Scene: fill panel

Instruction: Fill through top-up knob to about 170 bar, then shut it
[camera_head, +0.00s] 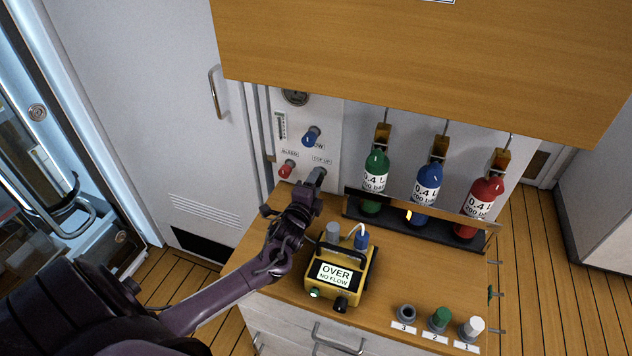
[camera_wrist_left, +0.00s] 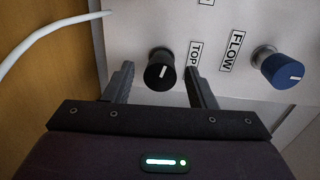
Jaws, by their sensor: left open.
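The black top-up knob (camera_wrist_left: 160,74) sits on the pale panel beside a label partly reading TOP. In the left wrist view it lies between the two open fingers of my left gripper (camera_wrist_left: 159,82), and I cannot tell whether either finger touches it. In the head view my left gripper (camera_head: 314,178) is at the panel below the TOP UP label (camera_head: 321,160) and hides the knob. The blue flow knob (camera_head: 311,136) is above, and the red bleed knob (camera_head: 286,169) is to the left. A round gauge (camera_head: 295,97) is partly cut off by the cabinet; its reading is not legible. My right gripper is not seen.
A yellow device (camera_head: 340,283) reading OVER, NO FLOW stands on the wooden counter (camera_head: 410,273). Green (camera_head: 375,167), blue (camera_head: 427,183) and red (camera_head: 484,197) bottles stand in a rack behind it. Several caps or fittings sit at the front right. A wooden cabinet (camera_head: 430,60) overhangs the panel.

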